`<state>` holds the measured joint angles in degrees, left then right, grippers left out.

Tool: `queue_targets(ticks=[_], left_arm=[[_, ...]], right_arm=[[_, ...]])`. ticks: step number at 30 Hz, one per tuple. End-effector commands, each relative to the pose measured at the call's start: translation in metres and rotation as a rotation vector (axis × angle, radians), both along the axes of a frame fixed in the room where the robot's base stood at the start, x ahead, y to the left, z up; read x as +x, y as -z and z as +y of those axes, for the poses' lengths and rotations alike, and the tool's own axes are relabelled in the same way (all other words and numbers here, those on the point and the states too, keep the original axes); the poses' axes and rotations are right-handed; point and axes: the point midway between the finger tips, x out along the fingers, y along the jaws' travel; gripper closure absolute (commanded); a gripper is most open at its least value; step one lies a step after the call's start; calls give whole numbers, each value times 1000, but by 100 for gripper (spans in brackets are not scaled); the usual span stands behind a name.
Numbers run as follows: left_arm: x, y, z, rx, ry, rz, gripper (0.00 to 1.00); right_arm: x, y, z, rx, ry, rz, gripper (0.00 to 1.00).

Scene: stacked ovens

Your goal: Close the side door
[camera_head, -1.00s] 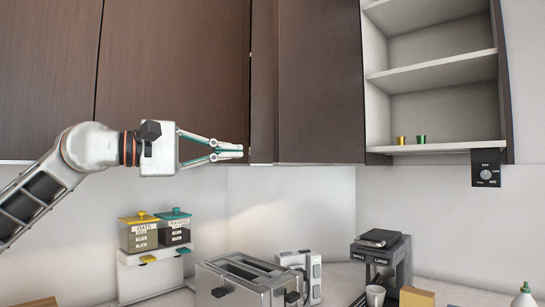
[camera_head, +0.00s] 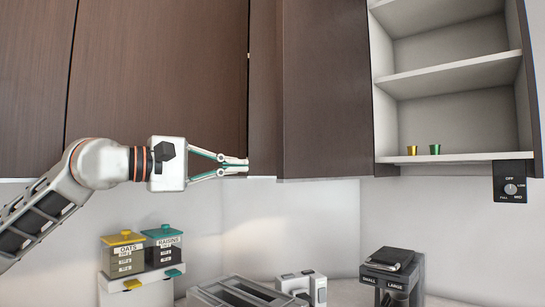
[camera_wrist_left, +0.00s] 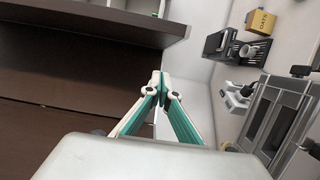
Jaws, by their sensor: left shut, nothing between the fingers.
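The dark brown door panel (camera_head: 327,95) hangs at the left side of an open cabinet (camera_head: 455,75) whose white shelves are exposed. A narrow brown strip (camera_head: 266,90) lies just left of it. My left gripper (camera_head: 246,165) is shut and empty, its tips pointing right near the bottom of that strip; contact cannot be told. In the left wrist view the closed fingertips (camera_wrist_left: 162,84) show beside a dark brown panel (camera_wrist_left: 75,80). My right gripper is not in view.
Brown cabinet doors (camera_head: 155,75) are shut at the left. Yellow and green cups (camera_head: 435,149) stand on the lowest shelf. A black dial box (camera_head: 511,188) hangs at the right.

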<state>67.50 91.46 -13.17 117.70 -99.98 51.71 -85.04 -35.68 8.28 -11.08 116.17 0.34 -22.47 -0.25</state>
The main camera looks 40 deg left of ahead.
Motion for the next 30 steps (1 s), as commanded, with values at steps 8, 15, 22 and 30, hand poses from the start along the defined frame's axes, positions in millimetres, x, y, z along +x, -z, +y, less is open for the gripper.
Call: queue_targets(ticks=[8,15,22,30], left_arm=[[34,-6,-15,-3,5,-6,100],[64,-3,-33,1,5,-5,100],[60,0,-58,1,1,-1,100],[60,1,-64,-1,0,0,100]], right_arm=[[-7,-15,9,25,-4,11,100],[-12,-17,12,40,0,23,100],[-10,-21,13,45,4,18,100],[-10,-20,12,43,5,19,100]])
